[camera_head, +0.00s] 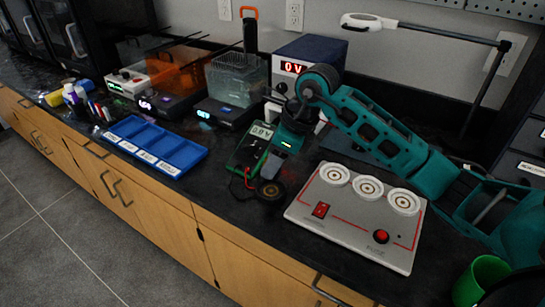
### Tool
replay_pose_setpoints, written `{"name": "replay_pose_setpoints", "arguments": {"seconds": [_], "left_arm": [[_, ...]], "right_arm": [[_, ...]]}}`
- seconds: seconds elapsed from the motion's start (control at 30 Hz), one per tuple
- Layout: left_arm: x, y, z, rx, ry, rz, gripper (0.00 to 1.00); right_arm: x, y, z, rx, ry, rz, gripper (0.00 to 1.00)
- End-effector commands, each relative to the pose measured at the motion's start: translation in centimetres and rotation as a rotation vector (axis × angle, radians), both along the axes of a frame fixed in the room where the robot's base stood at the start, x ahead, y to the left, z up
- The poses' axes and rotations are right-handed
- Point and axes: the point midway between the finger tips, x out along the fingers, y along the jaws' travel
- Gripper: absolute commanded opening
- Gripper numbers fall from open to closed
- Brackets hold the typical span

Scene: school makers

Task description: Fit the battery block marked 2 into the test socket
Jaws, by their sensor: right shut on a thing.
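My right gripper (273,168) reaches in on a teal arm from the right and is shut near the counter's middle. It is closed on a dark, round-ended piece (269,190), which looks like a battery block; no number can be read on it. A grey panel (338,246) lies to the right, with three round white sockets (368,187) in a row along its back. The gripper and its piece are left of the panel, apart from the sockets. Which socket is the test socket cannot be told. My left gripper is not in view.
A green multimeter (251,149) lies right beside the gripper. A blue divided tray (190,157) is at the left, its visible compartments empty. A box reading "0 V" (318,52) stands behind. A lamp arm (450,35) overhangs the back right. A green cup (480,278) stands at front right.

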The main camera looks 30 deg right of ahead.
Motion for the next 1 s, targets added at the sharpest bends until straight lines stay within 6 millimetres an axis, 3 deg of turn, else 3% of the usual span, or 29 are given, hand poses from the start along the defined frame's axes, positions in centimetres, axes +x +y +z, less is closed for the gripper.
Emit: {"name": "replay_pose_setpoints", "arguments": {"seconds": [0.2, 0.4, 1.0], "left_arm": [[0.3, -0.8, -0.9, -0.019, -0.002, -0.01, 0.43], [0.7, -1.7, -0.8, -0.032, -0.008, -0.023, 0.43], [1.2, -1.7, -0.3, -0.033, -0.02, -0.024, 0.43]], "right_arm": [[0.0, 0.0, -2.8, 0.002, 0.0, -0.001, 0.11], [0.0, 0.0, -4.1, 0.001, 0.0, 0.001, 0.11], [0.0, 0.0, -4.1, 0.0, -0.001, 0.002, 0.11]]}}
